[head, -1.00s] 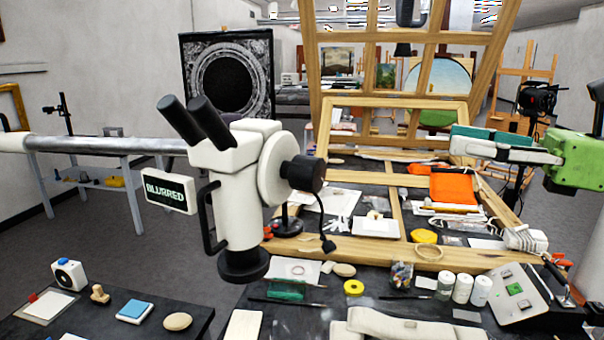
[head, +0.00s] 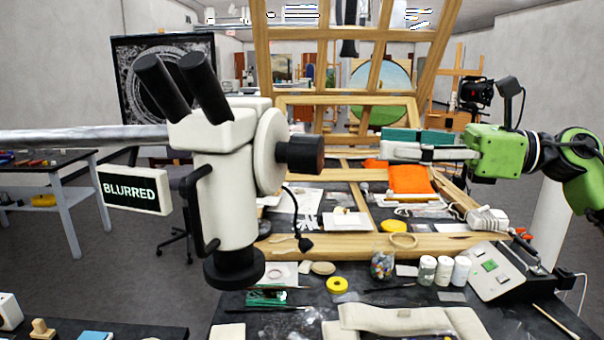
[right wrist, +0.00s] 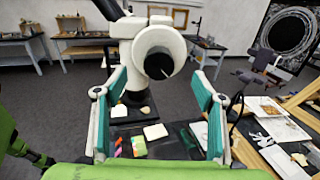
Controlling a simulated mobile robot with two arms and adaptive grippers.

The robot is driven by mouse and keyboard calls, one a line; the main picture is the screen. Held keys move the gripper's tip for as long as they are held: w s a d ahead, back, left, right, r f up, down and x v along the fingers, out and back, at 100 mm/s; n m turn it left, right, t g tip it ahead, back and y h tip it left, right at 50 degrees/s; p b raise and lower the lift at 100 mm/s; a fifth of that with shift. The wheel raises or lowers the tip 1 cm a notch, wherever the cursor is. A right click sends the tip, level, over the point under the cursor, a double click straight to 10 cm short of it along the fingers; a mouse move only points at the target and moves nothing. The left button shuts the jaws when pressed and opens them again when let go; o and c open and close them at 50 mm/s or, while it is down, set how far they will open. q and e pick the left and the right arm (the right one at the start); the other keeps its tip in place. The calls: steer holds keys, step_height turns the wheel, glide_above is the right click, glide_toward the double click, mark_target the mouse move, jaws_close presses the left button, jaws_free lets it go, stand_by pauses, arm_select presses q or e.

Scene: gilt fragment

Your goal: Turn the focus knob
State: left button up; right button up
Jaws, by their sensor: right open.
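The white microscope (head: 228,185) stands at left centre in the head view, with two black eyepieces and a sign (head: 134,191) reading "BLURRED". Its black focus knob (head: 300,154) sticks out to the right. My right gripper (head: 388,145) is to the right of the knob, pointing at it, apart from it. In the right wrist view the round knob (right wrist: 158,66) shows face-on, beyond and between the open teal fingers of the right gripper (right wrist: 160,108), with nothing held. My left gripper is not in view.
Below, a black worktable (head: 380,300) holds jars (head: 443,270), yellow tape (head: 337,285), a control box (head: 497,270) and a beige padded item (head: 405,322). A wooden frame (head: 400,245) with an orange cloth (head: 409,179) lies behind. The air between gripper and knob looks clear.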

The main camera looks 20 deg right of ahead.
mark_target(321, 157)
steer(key=f+p+x, duration=0.1)
steer(key=x, duration=0.3)
steer(key=f+p+x, duration=0.1)
steer(key=p+x, duration=0.1)
steer(key=x, duration=0.2)
steer(key=f+p+x, duration=0.1)
steer(key=x, duration=0.4)
steer(key=shift+w+a+f+p, duration=0.1)
steer(key=shift+w+a+p, duration=0.25)
steer(key=shift+a, duration=0.15)
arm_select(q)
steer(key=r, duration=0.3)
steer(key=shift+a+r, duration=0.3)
arm_select(e)
steer(key=shift+s, duration=0.1)
steer(key=c, duration=1.1)
